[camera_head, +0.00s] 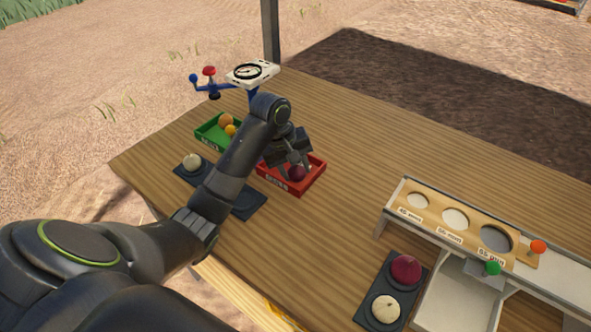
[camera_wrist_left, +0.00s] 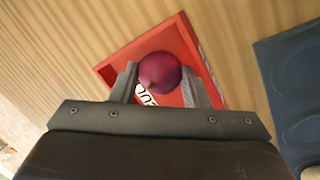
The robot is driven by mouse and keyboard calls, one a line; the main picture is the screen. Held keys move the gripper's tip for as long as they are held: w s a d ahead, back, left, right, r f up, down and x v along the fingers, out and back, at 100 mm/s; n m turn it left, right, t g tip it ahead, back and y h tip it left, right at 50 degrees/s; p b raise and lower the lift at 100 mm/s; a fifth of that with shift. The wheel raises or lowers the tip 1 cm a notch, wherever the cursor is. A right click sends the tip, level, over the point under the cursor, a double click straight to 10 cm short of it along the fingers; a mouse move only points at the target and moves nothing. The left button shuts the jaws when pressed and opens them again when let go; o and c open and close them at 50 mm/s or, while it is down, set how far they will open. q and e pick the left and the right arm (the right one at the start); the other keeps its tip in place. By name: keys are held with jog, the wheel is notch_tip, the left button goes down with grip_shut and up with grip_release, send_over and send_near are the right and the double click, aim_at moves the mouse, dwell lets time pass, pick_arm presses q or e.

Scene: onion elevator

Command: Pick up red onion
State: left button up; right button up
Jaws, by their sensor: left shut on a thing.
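A red onion (camera_wrist_left: 159,72) is between the two fingers of my left gripper (camera_wrist_left: 165,85), which is shut on it. In the head view my left gripper (camera_head: 296,160) is at the red tray (camera_head: 305,184), and the same onion (camera_head: 297,173) shows at its fingertips. The red tray also shows in the left wrist view (camera_wrist_left: 184,40), around and beneath the onion. I cannot tell whether the onion touches the tray floor. Another red onion (camera_head: 405,269) sits on the dark two-place holder at the front right. My right gripper is not in view.
A green tray (camera_head: 208,132) with orange and yellow items is left of the red tray. A dark holder with a white onion (camera_head: 192,161) is nearby. A white onion (camera_head: 386,308) sits on the right holder. A scale (camera_head: 252,73) stands behind; a sizing board (camera_head: 455,218) is right. The table's middle is clear.

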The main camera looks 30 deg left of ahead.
aim_at(301, 167)
pick_arm(q)
notch_tip(301, 167, up, 5)
jog(key=shift+w+r+p, duration=0.1)
jog(key=shift+r+p, duration=0.05)
jog(key=shift+p, duration=0.2)
notch_tip(301, 167, up, 3)
jog(key=p, duration=0.3)
jog(key=shift+r+p, duration=0.15)
jog(key=shift+p, duration=0.15)
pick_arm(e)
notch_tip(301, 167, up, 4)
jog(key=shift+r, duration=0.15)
pick_arm(q)
jog(key=shift+r+p, duration=0.65)
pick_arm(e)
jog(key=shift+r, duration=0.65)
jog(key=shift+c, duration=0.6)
pick_arm(q)
jog(key=shift+f, duration=0.1)
